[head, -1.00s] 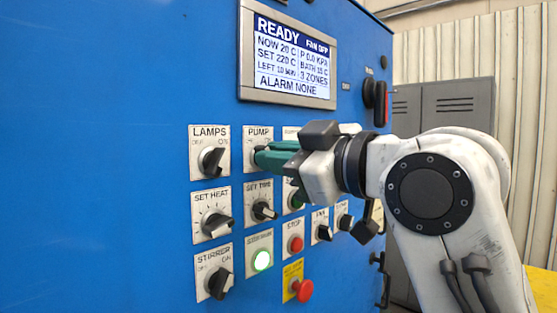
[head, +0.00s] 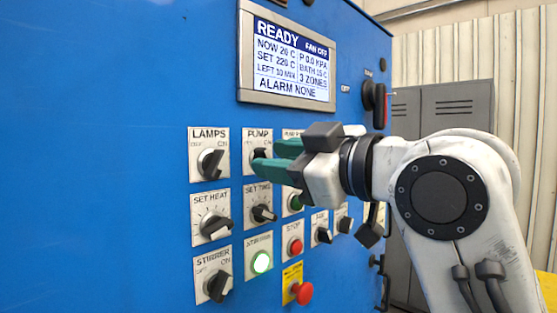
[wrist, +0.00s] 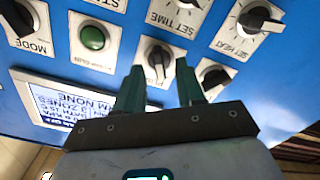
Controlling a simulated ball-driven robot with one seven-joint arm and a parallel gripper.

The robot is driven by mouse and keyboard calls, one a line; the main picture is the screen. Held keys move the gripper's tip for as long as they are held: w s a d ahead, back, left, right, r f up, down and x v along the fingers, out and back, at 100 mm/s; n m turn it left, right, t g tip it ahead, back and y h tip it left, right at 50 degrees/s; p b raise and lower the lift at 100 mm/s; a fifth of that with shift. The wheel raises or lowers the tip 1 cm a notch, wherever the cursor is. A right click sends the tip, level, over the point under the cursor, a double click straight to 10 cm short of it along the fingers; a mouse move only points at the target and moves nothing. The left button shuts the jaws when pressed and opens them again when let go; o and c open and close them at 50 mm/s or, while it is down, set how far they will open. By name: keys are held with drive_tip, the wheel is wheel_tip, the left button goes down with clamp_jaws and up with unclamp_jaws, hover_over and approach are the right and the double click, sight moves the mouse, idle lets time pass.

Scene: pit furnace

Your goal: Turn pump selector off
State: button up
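The pump selector is a black knob on a white plate labelled PUMP (head: 258,138), in the top row of the blue panel. In the head view it is partly hidden by my gripper's green fingers. My gripper (head: 270,156) is at the selector, with its fingers spread apart. In the wrist view, which is upside down, the pump knob (wrist: 157,56) shows just beyond and between the two fingertips. My gripper (wrist: 160,82) is open there, with nothing clamped. The knob's exact pointer setting cannot be read.
The LAMPS knob (head: 211,162) is left of the pump selector and the SET TIME knob (head: 263,213) is below it. A green button (wrist: 93,37) is close on the other side. The display (head: 290,62) above reads READY. A red-capped stop (head: 303,293) stands out lower down.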

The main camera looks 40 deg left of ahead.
drive_tip(key=d+b, duration=0.2)
drive_tip(key=d, duration=0.8)
drive_tip(key=shift+s, duration=0.35)
drive_tip(key=shift+d, duration=0.1)
drive_tip(key=w+d+f+m+t+h, duration=0.1)
drive_tip(key=w+d+f+m+t, duration=0.2)
drive_tip(key=f, duration=0.4)
drive_tip(key=w+d+f+m+t+h, duration=0.1)
drive_tip(key=w+d+f+m, duration=0.25)
drive_tip(key=f, duration=0.35)
drive_tip(key=d+f+m+t+h, duration=0.1)
drive_tip(key=d+f+m+h, duration=0.3)
drive_tip(key=f, duration=0.6)
drive_tip(key=d+f+m+h, duration=0.1)
drive_tip(key=d+f+m, duration=0.1)
drive_tip(key=d+f, duration=0.6)
drive_tip(key=d+f+m+t+h, duration=0.1)
drive_tip(key=d+f+m+h, duration=0.25)
drive_tip(key=f, duration=0.85)
drive_tip(key=s+d+f+m+g+h, duration=0.3)
drive_tip(key=s+d+f, duration=0.8)
drive_tip(key=s, duration=0.4)
drive_tip(key=s+d+f+m+g+h, duration=0.3)
drive_tip(key=s+d+f, duration=0.8)
drive_tip(key=s, duration=0.4)
drive_tip(key=shift+s+f+m+h, duration=0.15)
drive_tip(key=shift+f+m+h, duration=0.15)
drive_tip(key=shift+m+h, duration=0.55)
drive_tip(key=shift+d, duration=0.1)
